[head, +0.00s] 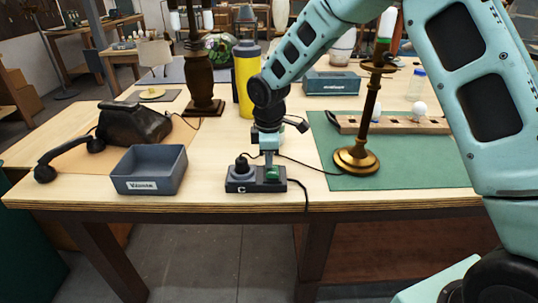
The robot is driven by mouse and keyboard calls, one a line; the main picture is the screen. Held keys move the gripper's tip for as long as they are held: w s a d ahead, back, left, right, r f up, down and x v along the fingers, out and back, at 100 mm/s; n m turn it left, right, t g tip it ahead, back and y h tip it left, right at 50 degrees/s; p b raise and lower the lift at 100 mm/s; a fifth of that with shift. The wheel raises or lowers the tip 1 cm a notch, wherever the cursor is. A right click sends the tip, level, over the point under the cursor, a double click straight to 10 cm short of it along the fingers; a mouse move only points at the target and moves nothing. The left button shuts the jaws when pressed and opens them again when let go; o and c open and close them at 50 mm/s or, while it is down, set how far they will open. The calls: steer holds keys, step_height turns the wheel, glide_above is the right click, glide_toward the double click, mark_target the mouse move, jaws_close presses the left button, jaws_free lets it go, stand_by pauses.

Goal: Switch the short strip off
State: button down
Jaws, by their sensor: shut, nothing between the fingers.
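The short strip (242,187) is a dark grey block marked "C" near the table's front edge. A black plug sits in its left part, and a cord runs off from it. A green switch (273,173) is on its right part. My gripper (268,164) points down over the strip, with its tips at or just above the area beside the green switch. It is shut and empty. I cannot tell whether the tips touch the switch, or which way the switch is set.
A grey open bin (150,170) and a black telephone (135,123) stand to the left. A brass lamp stand (357,159) is on the green mat (430,165) to the right. A yellow bottle (246,80) and a dark wooden lamp base (203,85) stand behind the strip.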

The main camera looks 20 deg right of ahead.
steer(key=shift+s, duration=0.15)
steer(key=shift+s+a+r, duration=0.2)
steer(key=shift+s+a, duration=0.05)
steer(key=shift+s, duration=0.4)
step_height(320, 180, up, 14)
steer(key=w+p, duration=0.1)
steer(key=p, duration=0.1)
steer(key=shift+w+d+p, duration=0.3)
steer(key=shift+w+p, duration=0.05)
stand_by(0.5)
